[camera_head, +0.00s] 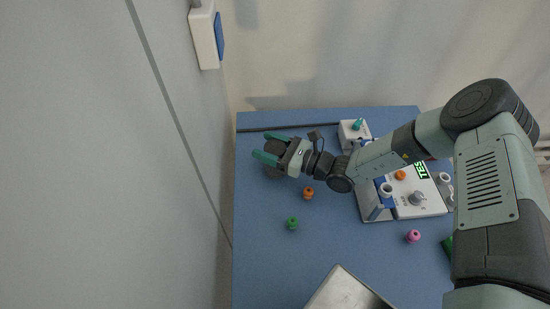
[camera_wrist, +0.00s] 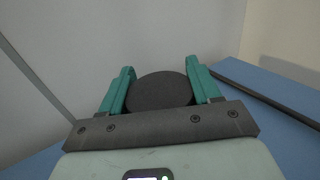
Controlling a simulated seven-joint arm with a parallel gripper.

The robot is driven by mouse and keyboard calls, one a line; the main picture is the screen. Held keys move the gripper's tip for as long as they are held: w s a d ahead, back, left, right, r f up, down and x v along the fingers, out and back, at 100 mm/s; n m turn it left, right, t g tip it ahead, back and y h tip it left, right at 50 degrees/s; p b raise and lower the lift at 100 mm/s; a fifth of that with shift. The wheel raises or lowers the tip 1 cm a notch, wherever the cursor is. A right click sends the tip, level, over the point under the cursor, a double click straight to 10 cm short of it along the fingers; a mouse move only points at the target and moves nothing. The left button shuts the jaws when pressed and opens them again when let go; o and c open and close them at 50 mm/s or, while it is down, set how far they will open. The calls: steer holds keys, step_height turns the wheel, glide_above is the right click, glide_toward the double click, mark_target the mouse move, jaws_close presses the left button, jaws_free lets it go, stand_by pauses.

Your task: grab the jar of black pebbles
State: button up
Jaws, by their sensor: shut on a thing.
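The jar of black pebbles (camera_wrist: 160,92) shows in the wrist view as a dark, round, flat-looking top between my fingers. In the head view the dark jar (camera_head: 274,147) sits at the far left of the blue table, partly covered by my gripper (camera_head: 263,146). My gripper's two teal fingers stand on either side of the jar and are shut on it. The fingers also show in the wrist view (camera_wrist: 159,70). I cannot see single pebbles, and I cannot tell whether the jar's base touches the table.
An orange knob (camera_head: 308,193) and a green knob (camera_head: 292,223) lie in front of the jar, with a pink one (camera_head: 413,236) farther right. A white device with a green display (camera_head: 408,200) stands to the right. A metal tray (camera_head: 345,290) is at the front. A grey wall rises close at left.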

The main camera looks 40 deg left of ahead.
steer(key=shift+f, duration=0.15)
steer(key=shift+c, duration=1.4)
